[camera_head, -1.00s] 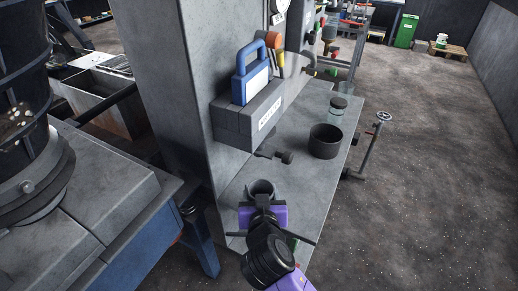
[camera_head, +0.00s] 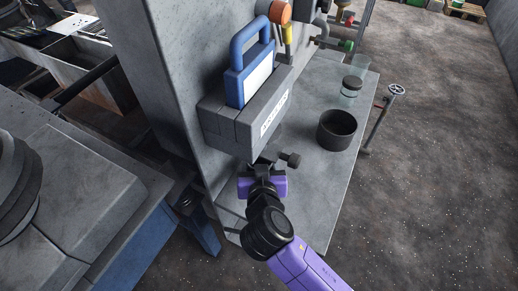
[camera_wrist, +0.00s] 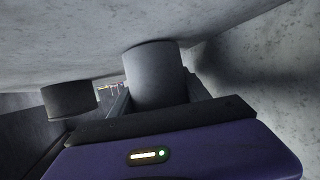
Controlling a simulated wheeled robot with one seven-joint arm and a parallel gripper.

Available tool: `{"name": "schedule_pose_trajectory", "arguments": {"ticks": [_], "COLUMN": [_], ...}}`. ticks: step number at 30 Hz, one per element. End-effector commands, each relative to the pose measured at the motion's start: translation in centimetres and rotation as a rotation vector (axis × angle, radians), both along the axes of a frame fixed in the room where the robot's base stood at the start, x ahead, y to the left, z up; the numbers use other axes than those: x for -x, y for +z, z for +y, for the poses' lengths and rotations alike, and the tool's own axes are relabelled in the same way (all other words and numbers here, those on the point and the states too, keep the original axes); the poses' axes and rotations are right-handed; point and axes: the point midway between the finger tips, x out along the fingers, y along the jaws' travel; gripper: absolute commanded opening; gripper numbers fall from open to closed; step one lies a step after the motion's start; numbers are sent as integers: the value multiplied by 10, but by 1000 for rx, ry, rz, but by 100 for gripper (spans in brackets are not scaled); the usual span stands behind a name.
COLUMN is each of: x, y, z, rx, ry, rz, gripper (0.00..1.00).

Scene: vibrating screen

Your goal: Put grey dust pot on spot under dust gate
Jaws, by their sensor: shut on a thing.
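My gripper (camera_head: 262,170) is shut on the grey dust pot (camera_wrist: 153,75), which shows between the fingers in the wrist view. In the head view the gripper is just below the grey block housing (camera_head: 232,130) on the wall, and the held pot is largely hidden there. A dark knob (camera_head: 292,160) sticks out below the housing, just right of the gripper. The housing's label is too small to read. I cannot make out a marked spot under it, or whether the pot touches the shelf (camera_head: 308,205).
A black open pot (camera_head: 337,130) stands on the shelf to the right, with a glass jar (camera_head: 351,88) behind it. A blue-framed, handled object (camera_head: 250,75) sits in the housing. A valve wheel (camera_head: 397,90) stands beyond the shelf's right edge. The front shelf is clear.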

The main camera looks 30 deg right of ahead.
Motion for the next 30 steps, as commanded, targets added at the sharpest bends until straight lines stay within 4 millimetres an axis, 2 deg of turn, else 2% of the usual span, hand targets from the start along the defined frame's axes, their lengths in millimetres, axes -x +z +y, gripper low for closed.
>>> {"name": "schedule_pose_trajectory", "arguments": {"ticks": [11,12,15,28,30], "x": [1,1,1,2,10], "y": [-5,-5,-3,2,2], "z": [1,1,1,1,5], "rx": [-1,-2,-2,-1,0], "ry": [-1,0,0,1,2], "rz": [-2,-2,-2,-1,-2], "gripper": [13,56,76,76,76]}}
